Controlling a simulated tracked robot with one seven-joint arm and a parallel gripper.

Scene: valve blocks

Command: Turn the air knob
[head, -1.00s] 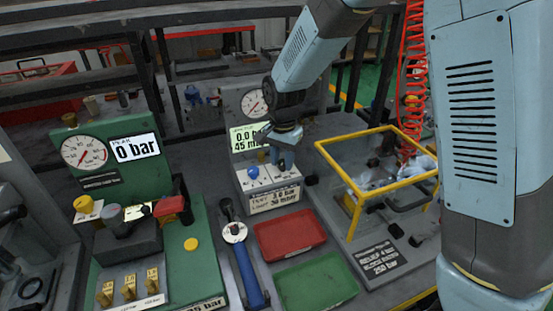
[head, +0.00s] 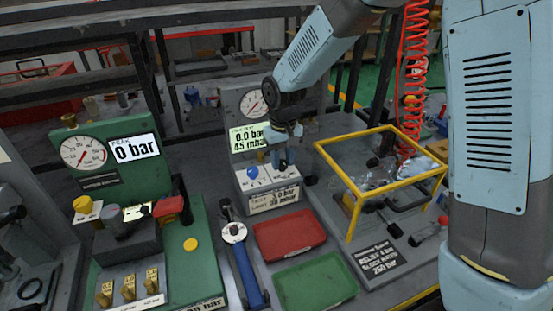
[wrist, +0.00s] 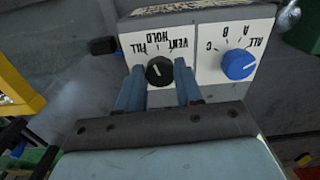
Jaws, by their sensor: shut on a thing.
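The black knob (wrist: 159,70) sits on the white top face of a small grey control box (head: 272,203). Its labels FILL, HOLD and VENT appear upside down or turned in the wrist view. A pale mark on the knob seems to tilt up and left. My gripper (wrist: 160,86) has one finger on each side of this knob and is shut on it. In the head view my gripper (head: 282,160) reaches down onto the right half of the box and hides the knob. A blue knob (wrist: 238,64), marked A, B, C and ALL, is beside it, free of the fingers.
A gauge (head: 253,102) and a display (head: 247,138) reading 0.0 bar and 45 mbar stand behind the box. A red tray (head: 290,235), a green tray (head: 315,282) and a blue-handled tool (head: 246,272) lie in front. A yellow frame (head: 350,225) stands right.

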